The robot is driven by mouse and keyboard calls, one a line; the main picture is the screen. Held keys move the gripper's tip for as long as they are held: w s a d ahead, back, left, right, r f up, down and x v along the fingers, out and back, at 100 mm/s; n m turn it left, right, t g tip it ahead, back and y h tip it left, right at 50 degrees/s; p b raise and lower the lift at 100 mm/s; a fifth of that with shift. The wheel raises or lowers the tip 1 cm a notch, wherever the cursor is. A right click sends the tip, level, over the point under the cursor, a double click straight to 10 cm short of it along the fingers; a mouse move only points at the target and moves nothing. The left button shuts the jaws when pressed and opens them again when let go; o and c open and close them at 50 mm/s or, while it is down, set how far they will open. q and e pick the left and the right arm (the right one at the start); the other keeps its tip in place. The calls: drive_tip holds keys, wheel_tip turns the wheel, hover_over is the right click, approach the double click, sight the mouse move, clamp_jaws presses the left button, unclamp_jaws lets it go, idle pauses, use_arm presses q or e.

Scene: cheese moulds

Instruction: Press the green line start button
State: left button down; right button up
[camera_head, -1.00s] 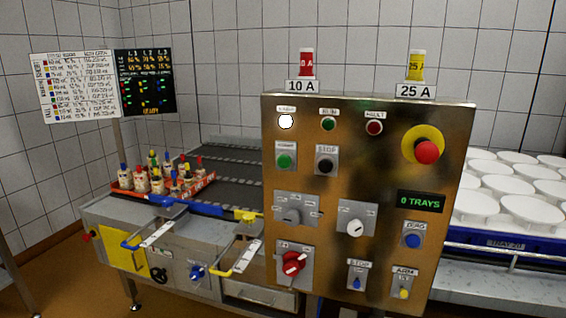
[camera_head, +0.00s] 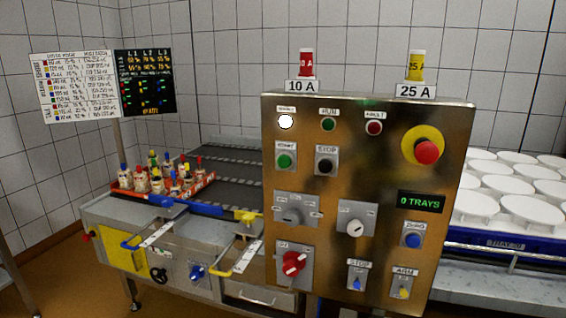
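The control panel (camera_head: 340,272) is a brass-coloured upright box in the middle right of the head view. The green start button (camera_head: 285,161) sits on a grey plate at its upper left, under a small label. A black stop button (camera_head: 326,166) is just to its right. Above the green button a white lamp (camera_head: 286,121) is lit. A dark green lamp (camera_head: 328,124) under a RUN label and a dark red lamp (camera_head: 374,128) under a FAULT label look unlit. The display (camera_head: 421,202) reads 0 TRAYS. Neither of my grippers is in view.
A red and yellow emergency stop (camera_head: 427,152) sticks out at the panel's upper right. A conveyor (camera_head: 235,170) with a red tray (camera_head: 207,185) of bottles is left of the panel. White round moulds (camera_head: 531,208) stand in a blue crate (camera_head: 480,240) at right. The panel front is unobstructed.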

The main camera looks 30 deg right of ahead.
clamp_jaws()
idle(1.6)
